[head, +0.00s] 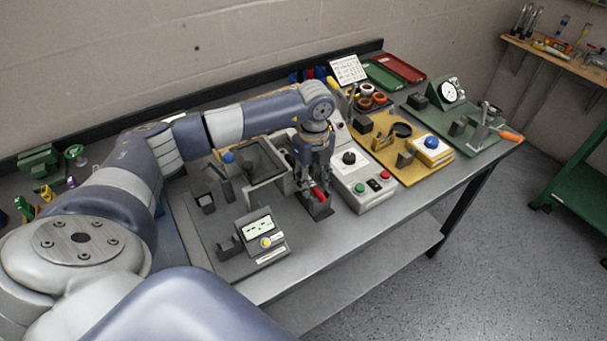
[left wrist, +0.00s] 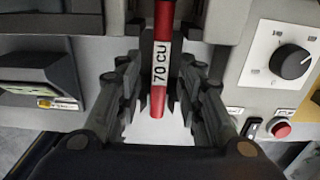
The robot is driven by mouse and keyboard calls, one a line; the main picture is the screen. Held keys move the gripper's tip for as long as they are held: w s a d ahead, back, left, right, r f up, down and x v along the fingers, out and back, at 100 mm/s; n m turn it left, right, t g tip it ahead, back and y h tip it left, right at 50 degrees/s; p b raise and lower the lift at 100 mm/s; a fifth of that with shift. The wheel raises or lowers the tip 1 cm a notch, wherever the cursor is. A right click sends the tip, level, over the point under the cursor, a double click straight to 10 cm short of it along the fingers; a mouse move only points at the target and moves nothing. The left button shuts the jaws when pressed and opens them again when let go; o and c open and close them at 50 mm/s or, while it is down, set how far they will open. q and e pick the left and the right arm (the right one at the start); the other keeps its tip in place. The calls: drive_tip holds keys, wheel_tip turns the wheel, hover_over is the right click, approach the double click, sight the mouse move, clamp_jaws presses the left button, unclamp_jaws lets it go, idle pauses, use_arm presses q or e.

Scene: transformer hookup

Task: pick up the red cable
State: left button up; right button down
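The red cable (head: 321,194) is at a dark holder (head: 318,210) on the bench, partly hidden by my left gripper (head: 315,174) in the head view. In the left wrist view the red cable (left wrist: 161,35) runs from the top edge down between my left fingers and carries a white "70 CU" label. The left fingers (left wrist: 162,82) stand on either side of it, with a visible gap on each side, so the gripper looks open around the cable. Where the cable goes beyond the top edge is hidden. My right gripper is not in view.
A grey control box (head: 362,187) with a black knob and buttons stands close on the right. A meter with a lit display (head: 259,229) is at front left. Farther right are a yellow board (head: 408,177) and a green gauge board (head: 477,139). The bench's front edge is near.

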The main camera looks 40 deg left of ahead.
use_arm(q)
clamp_jaws()
drive_tip(key=shift+r, duration=0.15)
